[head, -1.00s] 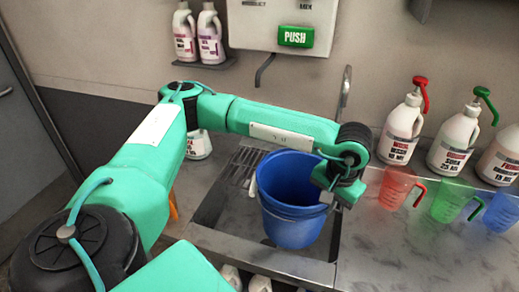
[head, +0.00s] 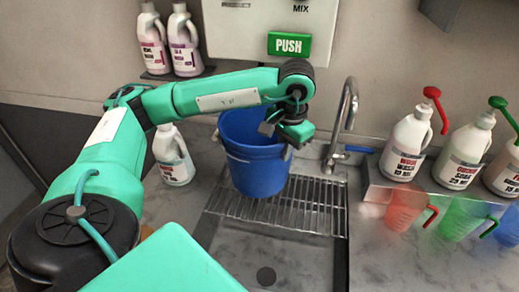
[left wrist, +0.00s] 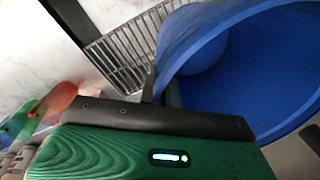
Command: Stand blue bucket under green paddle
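The blue bucket (head: 256,168) is upright at the back of the sink, at the rear of the wire rack; I cannot tell whether its base touches the rack. The green paddle (head: 290,44), marked PUSH, is on the wall box above and slightly right of the bucket. My left gripper (head: 270,128) is at the bucket's right rim. In the left wrist view its fingers (left wrist: 160,88) straddle the rim of the bucket (left wrist: 240,75) and appear shut on it. The dispenser's spout is hidden behind my arm. My right gripper is not in view.
A tap (head: 347,105) stands right of the bucket. A white bottle (head: 173,157) stands left. Pump bottles (head: 405,147) and red, green and blue jugs (head: 404,211) are at the right. The sink basin (head: 270,255) in front of the rack (head: 300,205) is clear.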

